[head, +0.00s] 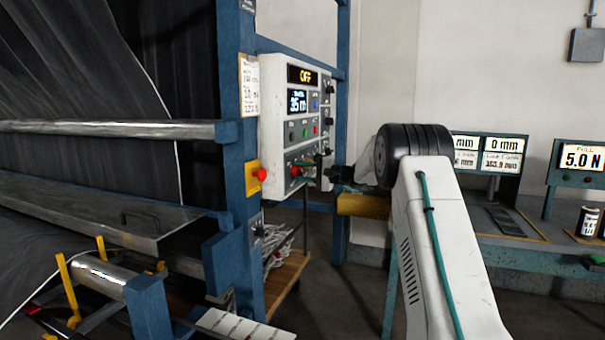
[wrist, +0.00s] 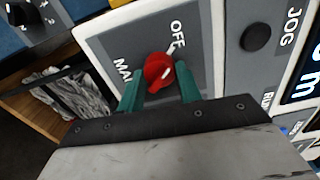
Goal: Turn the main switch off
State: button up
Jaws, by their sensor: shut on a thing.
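The main switch (wrist: 157,68) is a red rotary knob on a grey plate of the white control panel. In the wrist view the word OFF is printed above it and part of MAIN to its left. A white mark shows on the knob, and a short white tick lies beside OFF. My gripper (wrist: 160,84) has its teal fingers on either side of the knob, shut on it. In the head view the red knob (head: 296,171) sits low on the panel (head: 286,110), with my gripper (head: 304,168) at it from the right. The panel's top display (head: 301,75) reads OFF.
A red button on a yellow box (head: 259,174) is on the blue post left of the panel. A black JOG knob (wrist: 256,37) is right of the switch. A bench with readouts (head: 487,155) stands at right. A wooden shelf (head: 285,285) is below the panel.

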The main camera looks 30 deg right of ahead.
jog(key=shift+n, duration=0.5)
jog(key=shift+f, duration=0.1)
jog(key=o, duration=1)
jog(key=shift+v, duration=4)
